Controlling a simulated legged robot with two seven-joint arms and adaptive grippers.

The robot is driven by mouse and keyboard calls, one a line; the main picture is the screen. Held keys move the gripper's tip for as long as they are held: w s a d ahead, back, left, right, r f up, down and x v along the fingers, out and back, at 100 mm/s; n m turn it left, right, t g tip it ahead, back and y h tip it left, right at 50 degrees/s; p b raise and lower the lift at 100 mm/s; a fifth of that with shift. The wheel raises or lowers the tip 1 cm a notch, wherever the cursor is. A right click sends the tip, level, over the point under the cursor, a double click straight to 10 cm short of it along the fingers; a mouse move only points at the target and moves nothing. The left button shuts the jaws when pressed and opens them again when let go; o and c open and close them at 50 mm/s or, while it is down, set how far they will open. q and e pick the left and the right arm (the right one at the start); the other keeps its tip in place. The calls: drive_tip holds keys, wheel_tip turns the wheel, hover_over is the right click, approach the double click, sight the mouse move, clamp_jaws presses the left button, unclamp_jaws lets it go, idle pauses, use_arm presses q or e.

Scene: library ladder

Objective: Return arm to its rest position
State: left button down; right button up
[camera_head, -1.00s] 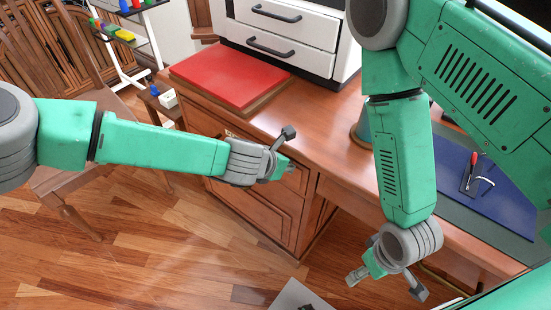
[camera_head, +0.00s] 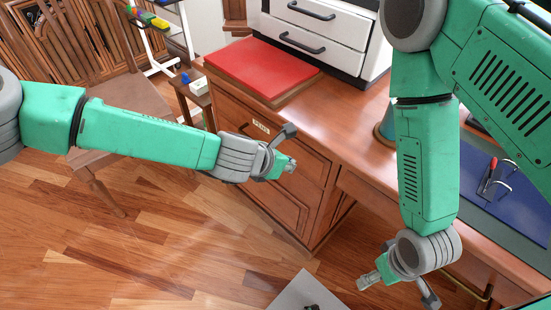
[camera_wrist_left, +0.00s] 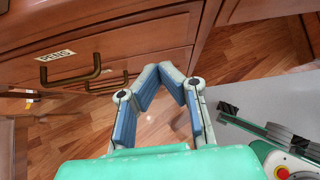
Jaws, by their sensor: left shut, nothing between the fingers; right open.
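My left arm (camera_head: 150,140) is green and grey and reaches in from the left. Its gripper (camera_head: 284,152) is shut and empty, in front of the desk's drawer fronts. In the left wrist view the blue-padded fingers (camera_wrist_left: 161,74) come together at their tips with nothing between them. My right arm (camera_head: 425,165) hangs down in front of the desk at the right. Its gripper (camera_head: 397,288) is open and empty, low near the desk's front edge.
The wooden desk (camera_head: 340,130) carries a red board (camera_head: 262,66), a white drawer unit (camera_head: 315,35) and a blue mat (camera_head: 510,205). The PENS drawer label (camera_wrist_left: 55,56) is close to the left gripper. A wooden chair (camera_head: 110,115) stands at left. Wood floor (camera_head: 140,250) is open below.

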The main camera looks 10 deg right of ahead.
use_arm(q)
wheel_tip(320, 180, up, 3)
drive_tip(key=s+a, duration=0.1)
drive_tip(key=s, duration=0.1)
drive_tip(key=s+a+f+m+g+y, duration=0.1)
drive_tip(key=s+a+f+m+y, duration=0.1)
drive_tip(key=s+a+f+m, duration=0.55)
drive_tip(key=s+a+f+m+g+y, duration=0.1)
drive_tip(key=s+a+f+m+y, duration=0.1)
drive_tip(key=s+a+f+m, duration=0.55)
drive_tip(key=s+a+r+m+g+y, duration=0.1)
drive_tip(key=s+a+m, duration=0.4)
drive_tip(key=a, duration=0.7)
drive_tip(key=s+a+r+m+g+y, duration=0.1)
drive_tip(key=s+a+m, duration=0.4)
drive_tip(key=a, duration=0.7)
drive_tip(key=shift+s+a+r+y+p, duration=0.2)
drive_tip(key=shift+s+a+y+p, duration=0.15)
drive_tip(key=shift+s+y, duration=0.4)
drive_tip(key=shift+w+d, duration=0.1)
drive_tip(key=shift+d, duration=0.2)
drive_tip(key=shift+a, duration=0.15)
